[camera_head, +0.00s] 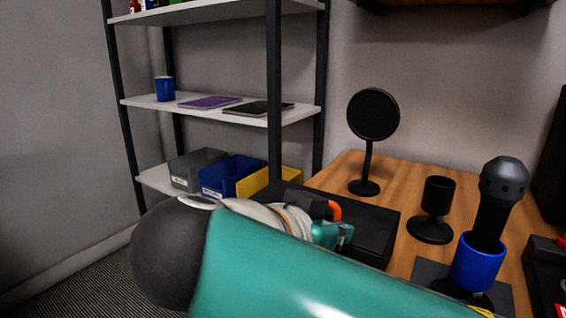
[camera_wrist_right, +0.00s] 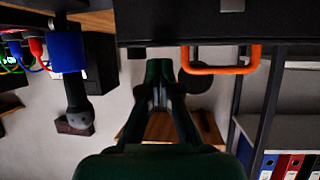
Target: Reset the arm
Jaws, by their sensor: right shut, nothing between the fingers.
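My right arm, a teal link with a dark round joint, crosses the lower middle of the head view. My right gripper (camera_head: 333,235) shows small and teal beyond that arm, partly hidden, beside a black case (camera_head: 375,222) with an orange handle (camera_head: 335,211). In the right wrist view my right gripper (camera_wrist_right: 158,78) has its dark green fingers closed together with nothing between them. There the case (camera_wrist_right: 180,28) and its orange handle (camera_wrist_right: 222,70) appear at the top, as the picture is upside down. My left gripper is not in view.
A wooden table (camera_head: 410,170) holds a round black disc on a stand (camera_head: 373,115), a black cup-shaped stand (camera_head: 437,205) and a dark microphone-like tool in a blue holder (camera_head: 480,262). A shelf (camera_head: 205,103) with grey, blue and yellow bins (camera_head: 232,176) stands at left.

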